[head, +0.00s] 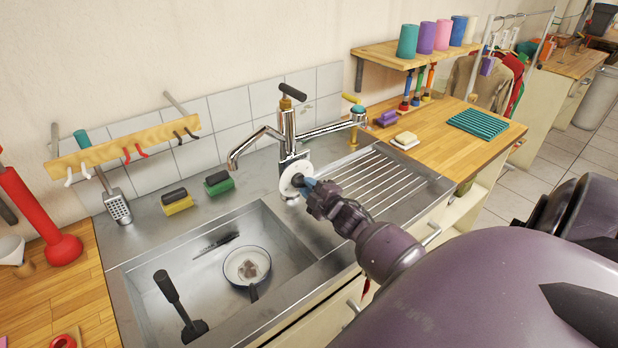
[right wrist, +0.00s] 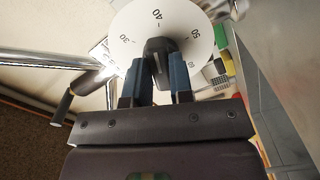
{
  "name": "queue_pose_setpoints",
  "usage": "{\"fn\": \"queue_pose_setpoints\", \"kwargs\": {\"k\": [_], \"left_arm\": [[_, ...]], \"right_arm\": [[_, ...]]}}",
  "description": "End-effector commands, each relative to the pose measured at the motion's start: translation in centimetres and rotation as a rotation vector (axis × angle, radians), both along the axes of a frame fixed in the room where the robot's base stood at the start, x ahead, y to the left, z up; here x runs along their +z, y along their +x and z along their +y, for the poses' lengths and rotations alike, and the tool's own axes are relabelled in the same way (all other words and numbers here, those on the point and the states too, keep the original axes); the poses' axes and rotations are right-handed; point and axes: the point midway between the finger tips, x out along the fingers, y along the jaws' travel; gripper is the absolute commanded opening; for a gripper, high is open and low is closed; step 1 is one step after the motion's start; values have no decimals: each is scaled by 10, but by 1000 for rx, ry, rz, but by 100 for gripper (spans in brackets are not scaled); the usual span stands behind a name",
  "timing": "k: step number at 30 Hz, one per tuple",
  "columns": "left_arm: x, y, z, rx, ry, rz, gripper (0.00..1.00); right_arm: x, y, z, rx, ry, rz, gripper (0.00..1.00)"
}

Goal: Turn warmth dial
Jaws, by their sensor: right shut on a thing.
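The warmth dial (head: 290,181) is a white disc on the front of the chrome sink tap (head: 287,135). In the right wrist view the dial (right wrist: 143,22) shows black numbers, with 30 at left, 40 near the top middle and 50 at right. A black knob (right wrist: 158,51) stands out from its centre. My right gripper (head: 306,183) reaches the dial from the lower right. Its blue fingers (right wrist: 158,76) are shut on the knob, one on each side. My left gripper is not in view.
The steel sink (head: 150,285) holds a pan (head: 247,265) and a black-handled tool (head: 168,290). Two sponges (head: 219,183) lie behind it. The ribbed drainboard (head: 375,185) lies under my right arm. A hook rail (head: 125,145) is on the left, a cup shelf (head: 385,56) at the back right.

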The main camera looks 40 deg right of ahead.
Motion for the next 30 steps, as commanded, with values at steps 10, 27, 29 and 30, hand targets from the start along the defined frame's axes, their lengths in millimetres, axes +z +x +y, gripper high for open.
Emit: {"fn": "queue_pose_setpoints", "kwargs": {"k": [10,27,29,30], "left_arm": [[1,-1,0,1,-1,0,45],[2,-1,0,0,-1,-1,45],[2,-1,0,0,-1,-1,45],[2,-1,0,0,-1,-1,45]], "right_arm": [[0,0,-1,-1,101,-12,0],[0,0,0,-1,110,-13,38],[0,0,0,-1,110,-12,47],[-1,0,0,-1,110,-12,47]]}}
